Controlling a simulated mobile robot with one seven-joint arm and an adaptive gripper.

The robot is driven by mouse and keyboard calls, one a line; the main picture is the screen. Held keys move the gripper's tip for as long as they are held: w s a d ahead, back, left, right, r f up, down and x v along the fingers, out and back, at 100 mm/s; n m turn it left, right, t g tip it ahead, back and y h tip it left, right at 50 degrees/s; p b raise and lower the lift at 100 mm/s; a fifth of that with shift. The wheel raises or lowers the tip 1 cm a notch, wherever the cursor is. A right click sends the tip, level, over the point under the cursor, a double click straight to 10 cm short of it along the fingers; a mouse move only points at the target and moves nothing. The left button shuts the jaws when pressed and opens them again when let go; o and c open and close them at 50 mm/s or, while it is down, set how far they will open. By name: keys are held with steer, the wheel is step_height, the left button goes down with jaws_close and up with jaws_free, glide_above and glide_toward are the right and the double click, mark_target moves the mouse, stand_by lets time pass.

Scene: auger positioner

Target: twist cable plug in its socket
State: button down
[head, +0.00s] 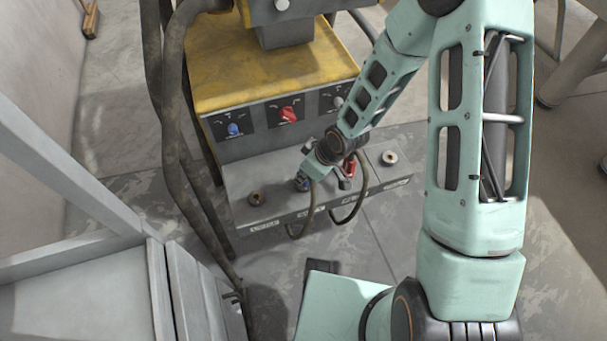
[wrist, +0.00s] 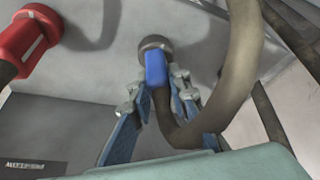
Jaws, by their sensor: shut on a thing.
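The blue cable plug (wrist: 157,70) sits at a round dark socket (wrist: 155,43) on the grey panel in the wrist view. A thick brown cable (wrist: 185,135) bends down and away from it. My gripper (wrist: 158,85) is shut on the blue plug, one finger on each side. In the head view my gripper (head: 304,184) is at the blue plug on the machine's lower ledge, mostly covering it. How far the plug is turned in the socket cannot be told.
A red plug (wrist: 28,45) with its own cable stands beside it, also seen in the head view (head: 350,166). Empty-looking sockets (head: 256,198) and (head: 389,157) flank them. Knobs (head: 288,114) sit on the yellow machine (head: 270,75) above. Thick hoses (head: 172,110) hang at left.

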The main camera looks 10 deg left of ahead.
steer(key=shift+f+m+t+b, duration=0.1)
steer(key=shift+m+t+b, duration=0.4)
steer(key=shift+m+b, duration=1.05)
steer(key=shift+b, duration=0.35)
steer(key=shift+m+h, duration=0.3)
steer(key=shift+m, duration=0.05)
steer(key=c, duration=1.7)
jaws_free()
steer(key=shift+c, duration=0.2)
steer(key=shift+r, duration=0.2)
steer(key=v, duration=1.1)
steer(key=shift+s+r, duration=0.25)
steer(key=shift+r, duration=0.1)
